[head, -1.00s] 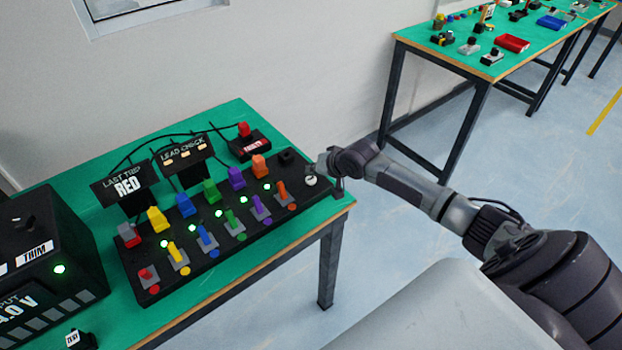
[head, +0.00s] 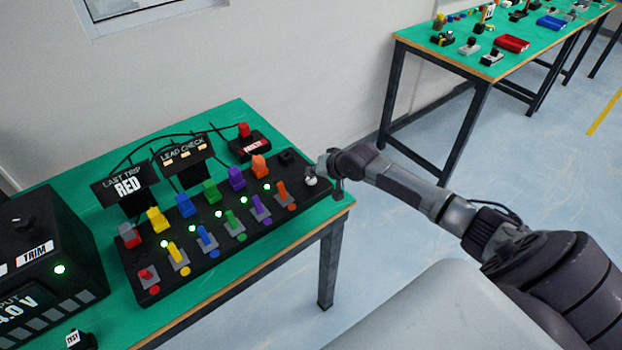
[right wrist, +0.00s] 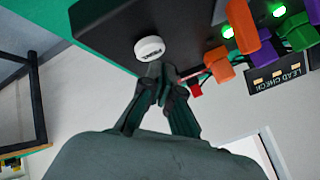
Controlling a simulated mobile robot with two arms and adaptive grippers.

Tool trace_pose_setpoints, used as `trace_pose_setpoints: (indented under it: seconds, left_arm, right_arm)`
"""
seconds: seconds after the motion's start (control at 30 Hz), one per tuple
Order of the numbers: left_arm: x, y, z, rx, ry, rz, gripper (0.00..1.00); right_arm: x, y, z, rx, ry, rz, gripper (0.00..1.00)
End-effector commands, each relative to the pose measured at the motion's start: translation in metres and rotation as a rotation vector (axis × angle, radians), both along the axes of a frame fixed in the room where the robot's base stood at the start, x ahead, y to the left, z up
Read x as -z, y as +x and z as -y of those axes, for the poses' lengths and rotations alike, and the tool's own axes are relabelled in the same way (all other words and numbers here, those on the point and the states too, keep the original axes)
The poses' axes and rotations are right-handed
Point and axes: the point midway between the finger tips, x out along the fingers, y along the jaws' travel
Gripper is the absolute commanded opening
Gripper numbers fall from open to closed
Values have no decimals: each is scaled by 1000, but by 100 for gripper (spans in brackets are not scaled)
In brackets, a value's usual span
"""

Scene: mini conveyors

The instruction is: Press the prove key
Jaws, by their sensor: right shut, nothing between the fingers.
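The prove key is a white round button (head: 311,181) at the right end of a black panel (head: 215,262). It also shows in the right wrist view (right wrist: 149,48), with dark lettering on its face that is hard to read. My right gripper (head: 329,172) is shut and empty, right beside the key. In the right wrist view its fingertips (right wrist: 157,70) are together close to the key's edge; I cannot tell whether they touch it. My left gripper is not in view.
The panel carries several coloured plugs, levers and green lights. A "LAST TRIP RED" display (head: 126,186), a "LEAD CHECK" display (head: 186,156) and a red switch box (head: 247,144) stand behind it. A black TRIM box (head: 45,255) is at left.

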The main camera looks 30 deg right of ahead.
Motion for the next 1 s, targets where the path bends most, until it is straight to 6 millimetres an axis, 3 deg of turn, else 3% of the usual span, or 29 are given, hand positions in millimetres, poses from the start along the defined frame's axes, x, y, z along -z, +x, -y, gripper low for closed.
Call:
trace_pose_setpoints:
  seconds: [1.0]
  left_arm:
    - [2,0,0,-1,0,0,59]
  right_arm:
    - [10,0,0,0,0,0,0]
